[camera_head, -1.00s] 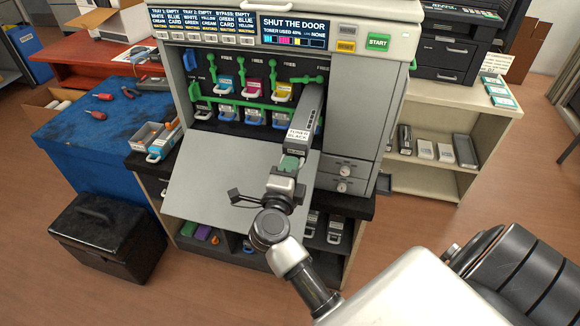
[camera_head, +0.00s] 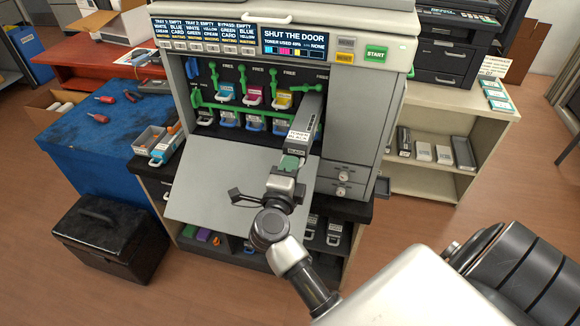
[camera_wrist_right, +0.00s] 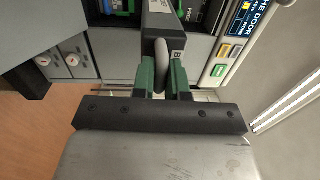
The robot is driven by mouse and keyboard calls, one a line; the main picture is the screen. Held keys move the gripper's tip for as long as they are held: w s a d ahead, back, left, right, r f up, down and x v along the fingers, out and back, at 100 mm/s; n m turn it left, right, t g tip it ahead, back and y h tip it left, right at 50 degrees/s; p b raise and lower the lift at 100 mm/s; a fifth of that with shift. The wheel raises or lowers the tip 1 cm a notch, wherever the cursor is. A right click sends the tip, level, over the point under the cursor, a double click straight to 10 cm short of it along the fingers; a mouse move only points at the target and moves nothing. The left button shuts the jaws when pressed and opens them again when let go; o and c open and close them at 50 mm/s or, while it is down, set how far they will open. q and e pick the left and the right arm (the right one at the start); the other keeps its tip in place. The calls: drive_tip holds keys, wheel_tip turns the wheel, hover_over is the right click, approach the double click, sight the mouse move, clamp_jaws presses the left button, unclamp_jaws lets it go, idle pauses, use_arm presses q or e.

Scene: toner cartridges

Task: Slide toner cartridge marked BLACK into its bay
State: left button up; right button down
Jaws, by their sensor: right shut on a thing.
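The toner cartridge marked BLACK (camera_head: 303,128) is a long grey body with a white label, lying partly inside the rightmost bay (camera_head: 317,90) of the printer. Its front part sticks out over the lowered door (camera_head: 240,182). My right gripper (camera_head: 291,164) is shut on its front handle; in the right wrist view the green fingers (camera_wrist_right: 162,78) flank the grey handle loop (camera_wrist_right: 162,60) of the cartridge (camera_wrist_right: 160,22). The cartridge's inner end is hidden inside the bay. Cyan (camera_head: 226,92), magenta (camera_head: 253,94) and yellow (camera_head: 282,98) cartridges sit to its left. My left gripper is not seen.
Green levers (camera_head: 310,83) sit above the bays. The printer's display (camera_head: 295,43) reads "SHUT THE DOOR". A blue cabinet (camera_head: 95,135) with tools and a tray (camera_head: 150,139) stand left. A black box (camera_head: 110,235) is on the floor. A shelf (camera_head: 440,175) stands right.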

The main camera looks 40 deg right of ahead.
drive_tip(key=shift+r, duration=0.15)
drive_tip(key=shift+f+p+x, duration=0.15)
drive_tip(key=shift+p+x, duration=0.2)
drive_tip(key=shift+x, duration=1.95)
drive_tip(key=shift+f+p+x, duration=0.15)
drive_tip(key=shift+p+x, duration=0.2)
drive_tip(key=shift+x, duration=4.75)
drive_tip(key=shift+f+b+x, duration=0.2)
drive_tip(key=shift+b+x, duration=0.15)
drive_tip(key=shift+x, duration=1.2)
drive_tip(key=shift+f+b+x, duration=0.25)
drive_tip(key=shift+b+x, duration=0.1)
drive_tip(key=shift+x, duration=1.15)
drive_tip(key=c, duration=1.1)
unclamp_jaws()
drive_tip(key=shift+a, duration=0.1)
drive_tip(key=shift+o, duration=0.7)
drive_tip(key=shift+f, duration=0.2)
drive_tip(key=shift+o, duration=1.4)
drive_tip(key=shift+r, duration=0.1)
